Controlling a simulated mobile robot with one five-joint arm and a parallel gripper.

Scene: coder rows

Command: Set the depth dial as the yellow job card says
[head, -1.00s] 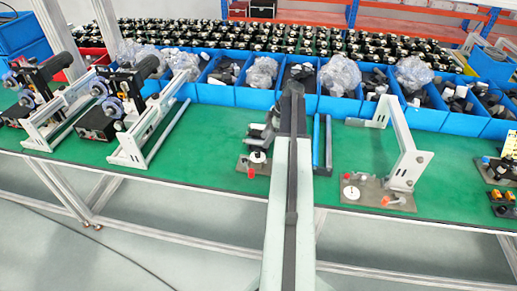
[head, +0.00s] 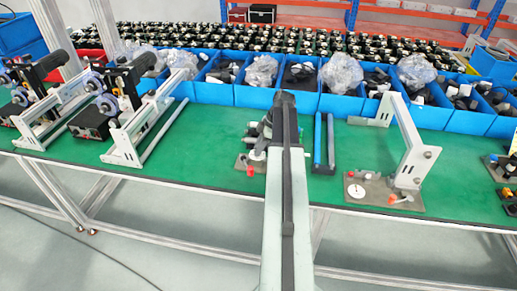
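Two small fixtures with white round dials stand on the green bench. The left dial (head: 257,154) is on a grey plate with a red knob, partly hidden by my arm. The right dial (head: 356,191) is a white disc with a small red mark, on a brown plate under a white angled bracket (head: 411,148). I cannot tell which is the depth dial, and its markings are too small to read. I cannot make out a yellow job card. My gripper (head: 260,132) is over the bench just above the left dial; its fingers are mostly hidden, so its opening is unclear.
White frames with black machines (head: 110,122) stand at left. Blue bins (head: 262,97) line the back. Green bench (head: 200,150) is bare left of the left dial.

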